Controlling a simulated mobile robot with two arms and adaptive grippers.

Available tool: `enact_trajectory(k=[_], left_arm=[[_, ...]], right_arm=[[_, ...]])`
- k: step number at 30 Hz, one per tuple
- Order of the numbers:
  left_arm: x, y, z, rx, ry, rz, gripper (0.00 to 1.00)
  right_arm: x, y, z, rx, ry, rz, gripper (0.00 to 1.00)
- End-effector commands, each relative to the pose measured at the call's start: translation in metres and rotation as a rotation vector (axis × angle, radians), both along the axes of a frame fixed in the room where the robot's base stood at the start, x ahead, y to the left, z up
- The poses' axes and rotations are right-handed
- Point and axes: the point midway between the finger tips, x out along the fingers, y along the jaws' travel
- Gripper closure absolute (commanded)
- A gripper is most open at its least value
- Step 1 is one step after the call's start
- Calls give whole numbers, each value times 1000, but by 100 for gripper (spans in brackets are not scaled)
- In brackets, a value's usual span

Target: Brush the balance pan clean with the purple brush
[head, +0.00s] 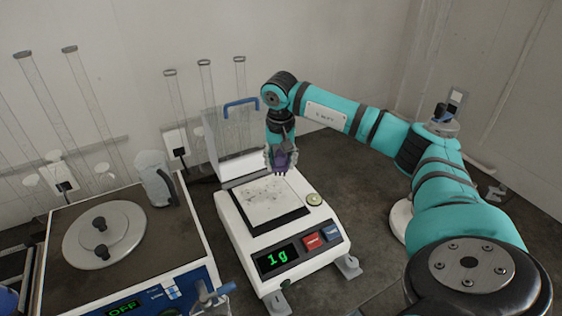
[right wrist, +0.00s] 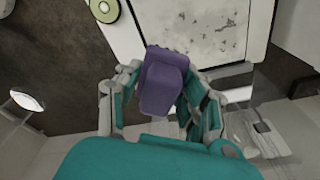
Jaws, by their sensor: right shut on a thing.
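The balance (head: 323,254) is white and stands in the middle of the head view, its green display reading 1g. Its square pan (head: 262,203) is light with dark specks and smudges; the smudged pan (right wrist: 205,25) also shows at the top of the right wrist view. My right gripper (head: 281,160) is above the far right corner of the pan, pointing down. It is shut on the purple brush (right wrist: 164,82), which sits between its fingers. The brush's lower end is small and dark in the head view; I cannot tell whether it touches the pan. My left gripper is not in view.
A clear draft shield with a blue handle (head: 241,104) stands behind the pan. A round level (head: 314,199) sits at the pan's right. At left are a sieve shaker with a round lid (head: 104,234) and a clear jug (head: 156,178). Glass tubes stand behind.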

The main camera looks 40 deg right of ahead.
Motion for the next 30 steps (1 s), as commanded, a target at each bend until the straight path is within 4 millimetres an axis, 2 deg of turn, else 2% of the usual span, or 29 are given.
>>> enact_trajectory(k=[8, 18, 30], left_arm=[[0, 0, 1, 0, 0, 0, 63], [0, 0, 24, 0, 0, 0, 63], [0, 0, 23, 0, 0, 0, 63]], right_arm=[[0, 0, 1, 0, 0, 0, 87], [0, 0, 30, 0, -1, 0, 87], [0, 0, 29, 0, 0, 0, 87]])
